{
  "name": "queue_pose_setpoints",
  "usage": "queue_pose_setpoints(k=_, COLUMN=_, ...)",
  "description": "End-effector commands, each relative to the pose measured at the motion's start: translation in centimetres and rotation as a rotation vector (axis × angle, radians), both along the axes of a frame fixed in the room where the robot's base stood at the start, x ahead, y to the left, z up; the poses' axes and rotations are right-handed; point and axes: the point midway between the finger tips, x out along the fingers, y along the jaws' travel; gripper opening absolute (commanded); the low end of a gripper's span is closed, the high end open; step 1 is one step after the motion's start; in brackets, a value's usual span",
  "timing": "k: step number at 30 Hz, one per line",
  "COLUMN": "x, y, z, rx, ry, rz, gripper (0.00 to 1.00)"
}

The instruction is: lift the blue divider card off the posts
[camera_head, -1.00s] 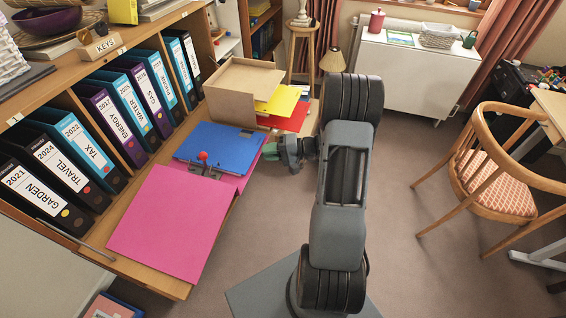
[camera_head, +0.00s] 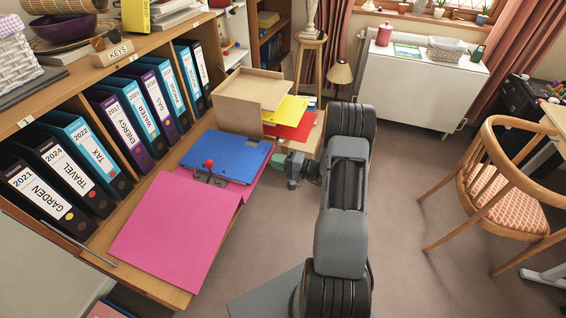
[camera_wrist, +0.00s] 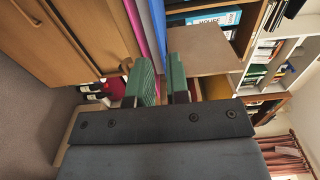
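The blue divider card (camera_head: 228,158) lies flat in the open pink binder (camera_head: 175,232), beside the ring mechanism with its red-knobbed lever (camera_head: 209,164). The posts under the card cannot be made out. My gripper (camera_head: 281,160) is just off the card's right edge, seemingly apart from it. In the wrist view, my gripper (camera_wrist: 161,80) has its two green fingers apart with nothing clearly between them. The card's blue edge (camera_wrist: 157,28) runs in line with the gap between the fingers, next to the pink binder edge (camera_wrist: 137,28).
Several upright binders (camera_head: 122,120) line the shelf on the left. A wooden chair (camera_head: 495,190) stands at the right, with open floor between it and my arm.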

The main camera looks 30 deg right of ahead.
Motion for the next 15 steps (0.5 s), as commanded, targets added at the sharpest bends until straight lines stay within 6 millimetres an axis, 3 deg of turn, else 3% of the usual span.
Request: queue_pose_setpoints(k=15, x=2.6, y=2.5, z=-0.2, rx=-0.001, ry=0.0, rz=0.003, gripper=0.16)
